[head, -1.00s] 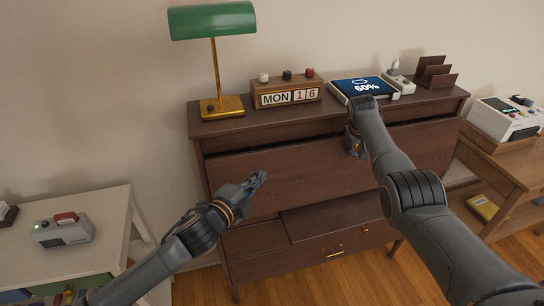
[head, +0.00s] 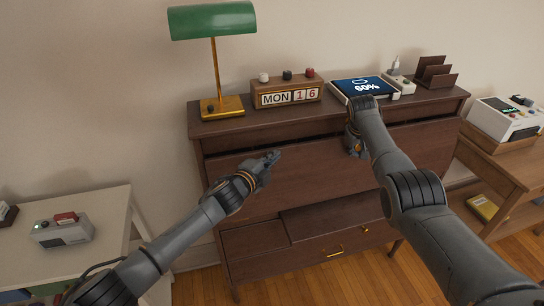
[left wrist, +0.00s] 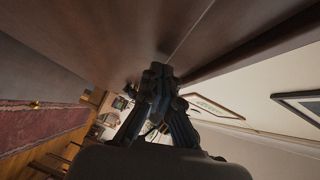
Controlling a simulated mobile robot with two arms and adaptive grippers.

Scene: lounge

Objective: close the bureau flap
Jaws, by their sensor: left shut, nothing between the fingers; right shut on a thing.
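The bureau (head: 420,100) is dark brown wood and stands against the wall. Its flap (head: 310,178) is tilted up almost to the front, with a dark gap along its top edge. My left gripper (head: 273,157) is shut and empty at the flap's outer face, near the top edge left of centre. In the left wrist view the closed fingers (left wrist: 157,72) are close to brown wood; I cannot tell whether they touch it. My right gripper (head: 355,148) is at the flap's top edge, right of centre, shut on the flap. My arm partly hides its fingers.
On the bureau top stand a green lamp (head: 212,22), a calendar block (head: 287,95), a tablet showing 60% (head: 362,86) and a letter rack (head: 435,72). A white table (head: 100,205) is at left, a wooden side table (head: 505,155) at right. Drawers lie below the flap.

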